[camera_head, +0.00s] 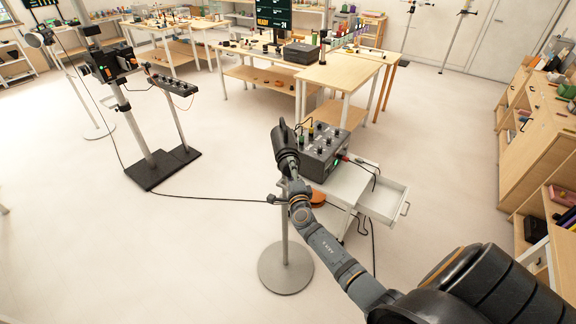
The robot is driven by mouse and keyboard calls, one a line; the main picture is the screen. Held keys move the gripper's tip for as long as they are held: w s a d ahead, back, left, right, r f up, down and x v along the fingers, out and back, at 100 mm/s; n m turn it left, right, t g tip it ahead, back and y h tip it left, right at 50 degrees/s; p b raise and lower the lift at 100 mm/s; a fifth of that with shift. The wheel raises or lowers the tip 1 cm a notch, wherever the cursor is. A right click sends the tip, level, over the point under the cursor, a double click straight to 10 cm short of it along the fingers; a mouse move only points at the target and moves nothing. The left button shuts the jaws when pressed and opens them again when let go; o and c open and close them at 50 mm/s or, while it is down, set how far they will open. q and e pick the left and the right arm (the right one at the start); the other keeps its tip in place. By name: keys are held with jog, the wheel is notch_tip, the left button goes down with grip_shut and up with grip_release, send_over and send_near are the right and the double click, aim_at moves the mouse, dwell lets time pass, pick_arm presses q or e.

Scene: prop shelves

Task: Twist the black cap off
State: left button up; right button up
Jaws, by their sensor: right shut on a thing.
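A black lamp-like device (281,135) sits on top of a grey stand with a round base (286,268), near the middle of the view. My right arm reaches up to it from the lower right. My right gripper (292,177) is shut on the black cap (287,160) at the near end of the device. The cap is small and dark here and partly covered by the gripper, so I cannot tell whether it is still seated or loose. My left gripper is not in view.
A dark control box with knobs (322,150) stands just right of the device on a white cart with an open drawer (385,202). A cable (210,197) runs across the floor from a second stand (152,168). Wooden shelves (540,135) line the right side.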

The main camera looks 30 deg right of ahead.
jog(key=shift+s+a, duration=0.1)
jog(key=shift+s, duration=0.15)
dwell(0.3)
jog(key=shift+v, duration=1.25)
jog(key=shift+v, duration=2)
jog(key=s+m+b, duration=0.1)
jog(key=m+b, duration=0.1)
jog(key=m, duration=0.4)
jog(key=s+a+m+b, duration=0.1)
jog(key=m+b, duration=0.1)
jog(key=m, duration=0.4)
jog(key=s+m+b, duration=0.1)
jog(key=m+b, duration=0.1)
jog(key=m, duration=0.4)
jog(key=shift+s+a, duration=0.25)
jog(key=shift+s, duration=0.1)
